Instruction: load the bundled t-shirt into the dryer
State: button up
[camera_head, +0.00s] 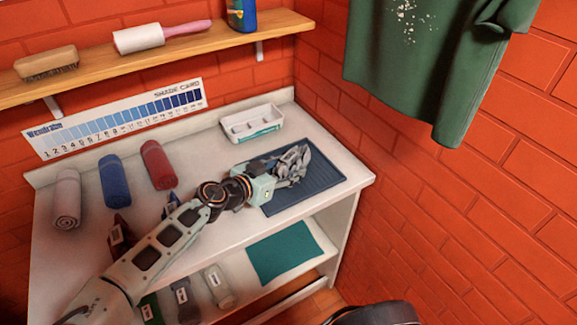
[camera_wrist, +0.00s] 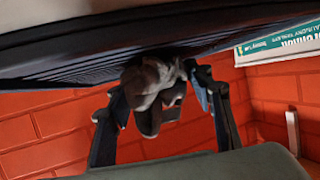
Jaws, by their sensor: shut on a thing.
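My gripper (camera_head: 290,172) is over the dark blue ribbed mat (camera_head: 326,180) at the right of the white counter. It is shut on a small grey cloth bundle (camera_head: 294,155), mostly hidden by the fingers in the head view. No dryer is clearly recognisable; a dark rounded object (camera_head: 372,314) is cut off at the bottom edge.
A white tray (camera_head: 252,134) stands behind the mat. Rolled towels, grey, blue (camera_head: 114,180) and red (camera_head: 158,164), lie at the left. Labelled bundles lie on the counter and lower shelf, beside a teal mat (camera_head: 284,252). A green t-shirt (camera_head: 435,75) hangs by the brick wall.

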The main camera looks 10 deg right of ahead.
jog(key=shift+f, duration=0.25)
jog(key=o, duration=1.3)
jog(key=shift+r, duration=0.1)
jog(key=shift+c, duration=0.2)
jog(key=shift+r, duration=0.15)
